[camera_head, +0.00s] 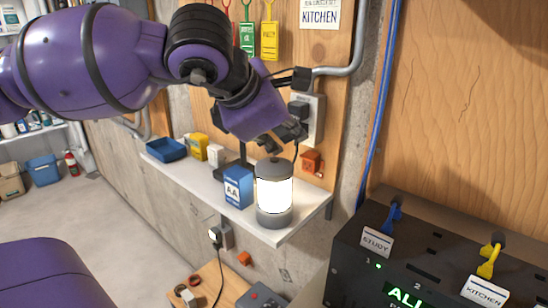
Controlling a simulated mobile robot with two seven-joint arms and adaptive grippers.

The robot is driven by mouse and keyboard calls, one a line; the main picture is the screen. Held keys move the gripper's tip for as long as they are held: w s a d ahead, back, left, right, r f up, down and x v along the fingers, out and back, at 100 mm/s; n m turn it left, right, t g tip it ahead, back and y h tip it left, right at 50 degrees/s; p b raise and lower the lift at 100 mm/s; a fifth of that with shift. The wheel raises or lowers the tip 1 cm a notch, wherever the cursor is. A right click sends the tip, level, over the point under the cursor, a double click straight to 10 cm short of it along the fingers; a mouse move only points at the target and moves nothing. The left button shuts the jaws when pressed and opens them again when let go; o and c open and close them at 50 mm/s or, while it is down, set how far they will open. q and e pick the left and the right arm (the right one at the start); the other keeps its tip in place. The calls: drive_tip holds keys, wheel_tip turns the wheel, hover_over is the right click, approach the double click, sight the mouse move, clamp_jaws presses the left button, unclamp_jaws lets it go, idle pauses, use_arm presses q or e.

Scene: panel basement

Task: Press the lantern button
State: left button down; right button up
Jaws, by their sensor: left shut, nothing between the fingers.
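The lantern (274,194) stands upright on the white wall shelf (199,189), near its right end. It has a grey cap and base, and its white middle glows brightly. I cannot make out a separate button on it. My left gripper (289,136) comes in from the upper left and hangs above the lantern's cap, slightly to its right in the picture. Its dark fingers are shut and hold nothing. A gap shows between the fingers and the cap. My right gripper is not in view.
A blue AA box (239,187) stands close to the lantern's left, with a blue tray (166,149) farther left. A wall outlet (307,117) with cables is behind the gripper. A dark panel box (430,250) fills the lower right.

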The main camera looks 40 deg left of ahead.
use_arm(q)
drive_tip(key=shift+r, duration=0.25)
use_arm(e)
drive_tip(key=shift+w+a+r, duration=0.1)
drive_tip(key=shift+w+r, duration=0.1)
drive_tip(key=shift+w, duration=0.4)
use_arm(q)
drive_tip(key=shift+r, duration=0.2)
wheel_tip(320, 180, up, 3)
drive_tip(key=shift+r+p, duration=0.15)
drive_tip(key=shift+p, duration=0.45)
drive_tip(key=shift+r, duration=0.65)
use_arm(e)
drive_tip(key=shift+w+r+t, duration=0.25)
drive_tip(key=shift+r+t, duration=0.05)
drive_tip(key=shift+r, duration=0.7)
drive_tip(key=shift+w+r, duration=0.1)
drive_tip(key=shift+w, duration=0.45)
